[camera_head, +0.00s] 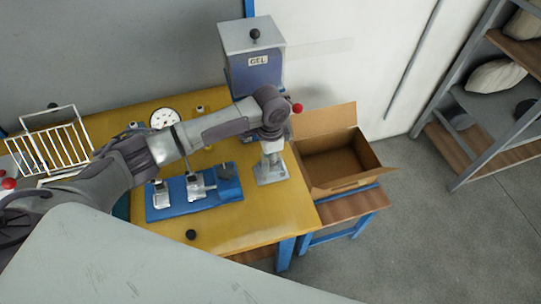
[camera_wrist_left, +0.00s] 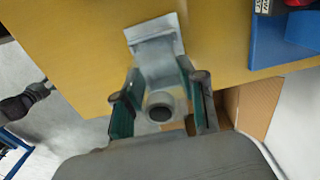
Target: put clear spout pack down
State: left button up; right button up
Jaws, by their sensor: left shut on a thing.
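My left gripper (camera_head: 270,145) points down over the right end of the yellow table (camera_head: 258,218). It is shut on a pale grey, partly see-through piece that I take to be the clear spout pack (camera_head: 271,174). In the left wrist view the pack (camera_wrist_left: 155,50) sits between the teal fingertips (camera_wrist_left: 159,76), with its flat, wide end away from me and a round, dark-centred spout facing the camera. I cannot tell whether its wide end touches the tabletop. My right gripper is not in view.
A blue fixture (camera_head: 180,209) with several grey pieces lies left of the gripper. The GEL dispenser (camera_head: 253,77) stands behind. An open cardboard box (camera_head: 350,185) stands to the right on a low bench. A white wire rack (camera_head: 52,150) is at the far left. A black knob (camera_head: 191,235) sits near the front.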

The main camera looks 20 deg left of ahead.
pick_arm(q)
jog(key=shift+f, duration=0.15)
jog(key=o, duration=0.9)
jog(key=shift+o, duration=1.2)
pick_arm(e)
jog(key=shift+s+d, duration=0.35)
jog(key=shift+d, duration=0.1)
pick_arm(q)
notch_tip(320, 180, up, 12)
jog(key=shift+f+b, duration=0.25)
jog(key=shift+b, duration=0.7)
jog(key=shift+r, duration=0.45)
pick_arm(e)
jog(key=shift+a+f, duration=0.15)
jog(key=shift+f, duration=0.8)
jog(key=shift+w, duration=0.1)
